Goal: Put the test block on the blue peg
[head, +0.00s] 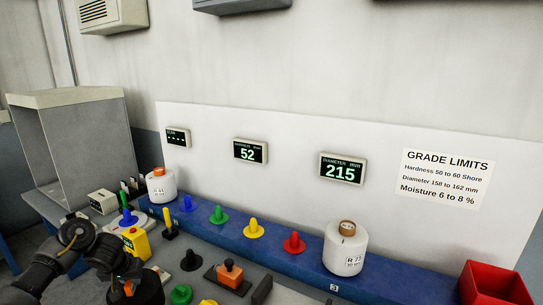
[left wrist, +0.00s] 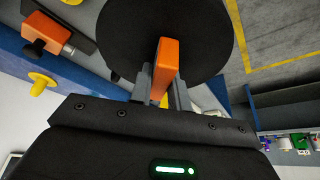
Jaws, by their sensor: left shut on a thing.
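My left gripper (head: 124,275) is at the lower left of the head view. In the left wrist view my left gripper (left wrist: 160,90) is shut on the orange upright handle of a black round block (left wrist: 205,35), which I take as the test block. The block (head: 148,290) also shows at the bottom of the head view, partly hidden by the gripper. The blue peg (head: 187,204) stands on the blue ledge, bare, farther back and to the right of the gripper. My right gripper is not in view.
Green (head: 219,215), yellow (head: 253,229) and red (head: 294,243) pegs stand along the blue ledge (head: 275,252). White bobbins stand at the left (head: 161,185) and right (head: 346,250). A yellow box (head: 136,243) and a black peg (head: 191,260) are near the gripper. A red bin (head: 490,285) is at right.

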